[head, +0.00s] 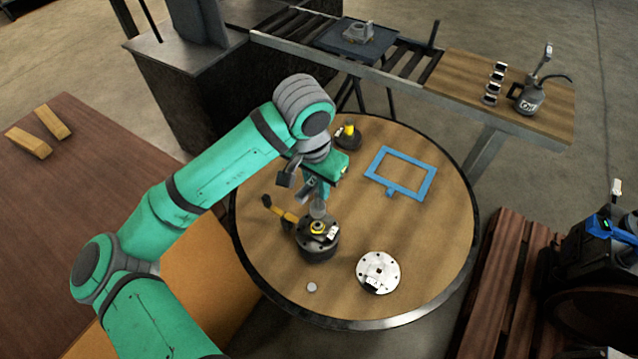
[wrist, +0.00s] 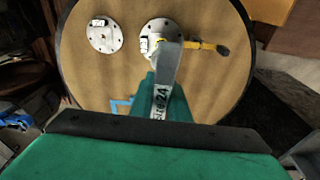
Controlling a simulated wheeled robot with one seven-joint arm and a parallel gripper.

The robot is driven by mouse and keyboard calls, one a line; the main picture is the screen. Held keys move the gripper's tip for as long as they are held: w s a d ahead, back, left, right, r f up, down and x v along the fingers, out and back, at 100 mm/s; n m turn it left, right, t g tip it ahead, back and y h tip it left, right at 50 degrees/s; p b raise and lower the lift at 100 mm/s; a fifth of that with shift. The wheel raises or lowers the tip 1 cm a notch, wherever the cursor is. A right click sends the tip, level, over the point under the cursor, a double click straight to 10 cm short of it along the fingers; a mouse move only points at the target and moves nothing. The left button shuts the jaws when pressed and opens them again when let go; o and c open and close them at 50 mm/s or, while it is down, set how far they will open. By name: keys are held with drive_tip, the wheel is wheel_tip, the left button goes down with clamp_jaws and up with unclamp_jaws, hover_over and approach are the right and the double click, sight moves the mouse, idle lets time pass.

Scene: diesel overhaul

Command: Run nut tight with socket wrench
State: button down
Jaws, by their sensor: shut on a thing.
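My gripper (head: 314,187) is shut on the grey socket wrench (head: 318,209), above the round table. In the wrist view the wrench (wrist: 166,72) carries a label that seems to read "Size 24" and points toward a round flange. In the head view the wrench's lower end is over a yellow nut or collar (head: 318,227) on top of a dark round fixture (head: 319,250). I cannot tell whether the socket touches it. The fixture has a light top plate with a white tag and a yellow handle (head: 285,214) at its left. In the wrist view the wrench partly hides the nut.
A light round flange (head: 378,271) lies right of the fixture, with a small disc (head: 311,287) in front. A blue frame (head: 401,174) and a dark yellow-topped item (head: 347,136) lie farther back. The table's right side is clear. A conveyor bench (head: 505,95) stands behind.

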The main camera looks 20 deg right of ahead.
sight(315, 204)
drive_tip(key=n, duration=0.5)
drive_tip(key=shift+f+t+y, duration=0.3)
drive_tip(key=n, duration=0.4)
drive_tip(key=shift+w+a+f+n+y, duration=0.1)
drive_tip(key=shift+f+n+y, duration=0.2)
drive_tip(key=shift+f, duration=0.05)
drive_tip(key=n, duration=0.4)
drive_tip(key=shift+a+f+y, duration=0.15)
drive_tip(key=shift+f+y, duration=0.1)
drive_tip(key=shift+y, duration=0.15)
drive_tip(key=n, duration=0.4)
drive_tip(key=shift+a+f, duration=0.1)
drive_tip(key=shift+f, duration=0.2)
drive_tip(key=shift+f+n+y, duration=0.3)
drive_tip(key=shift+f+n, duration=0.05)
drive_tip(key=shift+n, duration=0.15)
drive_tip(key=shift+f, duration=1.3)
drive_tip(key=shift+f, duration=0.1)
